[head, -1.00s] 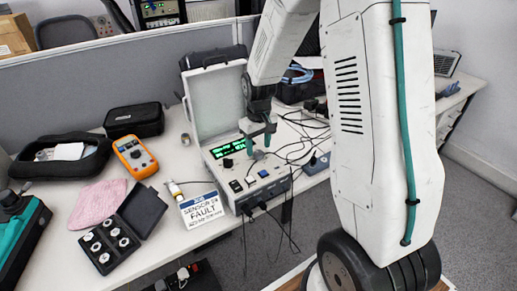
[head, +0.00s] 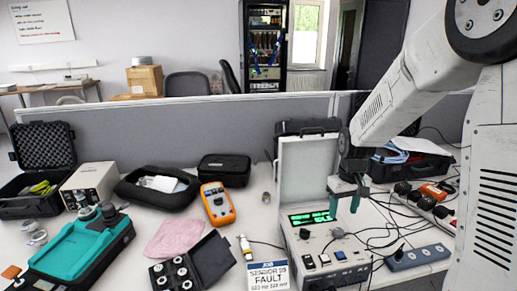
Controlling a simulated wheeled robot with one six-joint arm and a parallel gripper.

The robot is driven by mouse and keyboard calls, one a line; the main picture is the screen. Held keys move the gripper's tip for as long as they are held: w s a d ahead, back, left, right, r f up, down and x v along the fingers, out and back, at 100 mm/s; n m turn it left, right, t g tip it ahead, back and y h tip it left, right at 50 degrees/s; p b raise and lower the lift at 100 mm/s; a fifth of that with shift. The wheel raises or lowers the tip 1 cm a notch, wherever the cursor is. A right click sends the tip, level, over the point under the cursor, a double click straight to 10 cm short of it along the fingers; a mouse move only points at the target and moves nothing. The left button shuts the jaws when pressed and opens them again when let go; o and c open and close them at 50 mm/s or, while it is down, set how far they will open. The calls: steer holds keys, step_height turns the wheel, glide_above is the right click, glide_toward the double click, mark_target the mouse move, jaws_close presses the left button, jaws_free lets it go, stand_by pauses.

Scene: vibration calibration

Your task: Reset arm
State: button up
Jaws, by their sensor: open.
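My gripper (head: 345,203) hangs at the end of my white arm, above the control panel of the open calibration case (head: 318,250). Its two teal-tipped fingers are apart and nothing shows between them. The fingertips are close above the panel, beside the green-lit display (head: 312,217); whether they touch it I cannot tell. The case lid (head: 307,170) stands upright behind the display.
Cables and a power strip (head: 417,257) lie to the right. A grey partition (head: 180,117) stands behind.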

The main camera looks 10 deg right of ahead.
steer(key=s+a+r, duration=0.3)
steer(key=s+r, duration=0.2)
steer(key=s, duration=0.4)
steer(key=s+a+r+t, duration=0.1)
steer(key=s+a+r, duration=0.2)
steer(key=s+r, duration=0.3)
steer(key=s+a+r, duration=0.3)
steer(key=s+r, duration=0.2)
steer(key=s, duration=0.8)
steer(key=shift+r+m, duration=0.2)
steer(key=shift+m, duration=0.2)
steer(key=shift+s, duration=0.1)
steer(key=shift+c, duration=0.3)
stand_by(0.4)
